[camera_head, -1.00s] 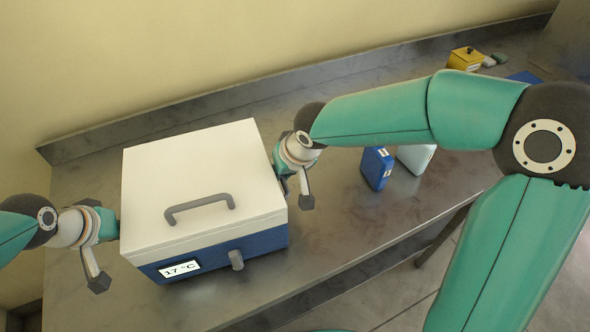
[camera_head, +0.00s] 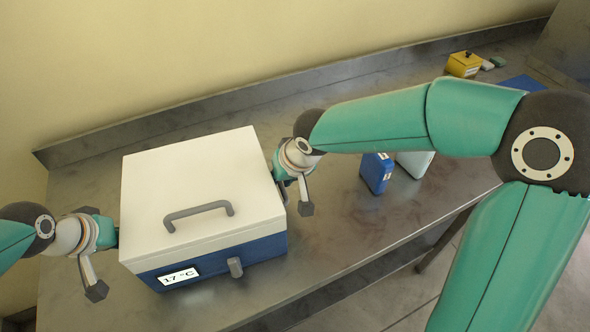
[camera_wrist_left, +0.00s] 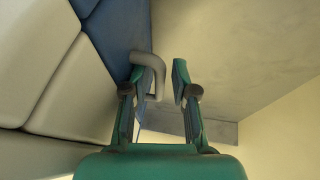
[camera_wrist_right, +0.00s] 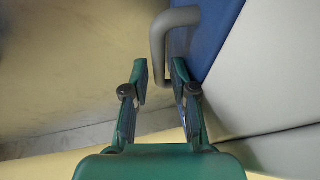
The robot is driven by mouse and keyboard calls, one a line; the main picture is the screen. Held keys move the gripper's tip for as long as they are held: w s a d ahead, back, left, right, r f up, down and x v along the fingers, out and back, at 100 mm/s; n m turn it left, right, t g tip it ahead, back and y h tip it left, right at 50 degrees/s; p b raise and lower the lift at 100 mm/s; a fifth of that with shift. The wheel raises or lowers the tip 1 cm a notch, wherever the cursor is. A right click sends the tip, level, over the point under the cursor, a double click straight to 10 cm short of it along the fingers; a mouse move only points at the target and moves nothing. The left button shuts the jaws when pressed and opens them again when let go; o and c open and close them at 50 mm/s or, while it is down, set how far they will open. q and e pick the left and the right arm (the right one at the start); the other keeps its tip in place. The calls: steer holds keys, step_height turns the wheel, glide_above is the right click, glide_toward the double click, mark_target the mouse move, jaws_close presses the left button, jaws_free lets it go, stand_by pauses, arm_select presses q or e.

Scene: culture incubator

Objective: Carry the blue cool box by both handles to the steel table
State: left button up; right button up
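The blue cool box (camera_head: 219,259) with its white lid stands on the steel table (camera_head: 345,225), upright, its display reading 17 °C. My left gripper (camera_wrist_left: 160,78) is at the box's left side. Its fingers are apart, with the grey left handle (camera_wrist_left: 150,72) reaching between them, nearer one finger. My right gripper (camera_wrist_right: 160,75) is at the box's right side. Its fingers are also apart, with the end of the right handle (camera_wrist_right: 158,42) at the gap between them. In the head view both side handles are largely hidden by the grippers (camera_head: 298,172).
A blue pack (camera_head: 376,173) and a pale one (camera_head: 414,162) stand right of the box. A yellow container (camera_head: 463,65) and a blue flat item (camera_head: 522,84) lie at the far right. A raised back edge (camera_head: 200,108) runs along the wall. Bare table lies right of the box.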

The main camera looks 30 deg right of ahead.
steer(key=shift+a, duration=0.1)
steer(key=shift+s+r, duration=0.2)
steer(key=shift+r, duration=0.35)
arm_select(q)
steer(key=v, duration=0.8)
arm_select(e)
steer(key=v, duration=1)
steer(key=shift+s+d+r, duration=0.2)
steer(key=shift+r, duration=0.05)
